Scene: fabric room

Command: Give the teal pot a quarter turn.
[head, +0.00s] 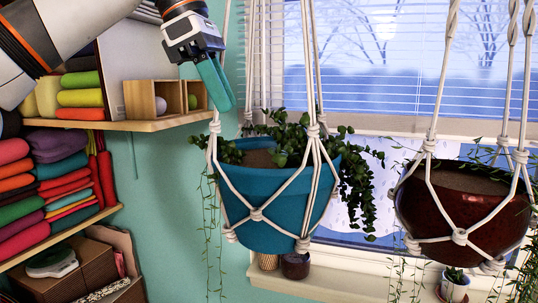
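The teal pot (262,188) hangs in a white macrame hanger (257,214) left of the picture's middle, in front of the window. It is slightly tilted in the picture and holds soil and trailing green plants (355,182). My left gripper (222,92), with teal fingers, comes in from the upper left. Its fingertips point down, above the pot's left rim and close to the left cords. I see a gap between the fingertips and the rim. The fingers overlap from this side, so their opening is hidden. My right gripper is out of view.
A dark red pot (462,205) hangs in another cord hanger at the right. Wall shelves (160,122) with folded fabrics and small wooden boxes (150,100) stand at the left. Small pots stand on the window sill (335,280) below.

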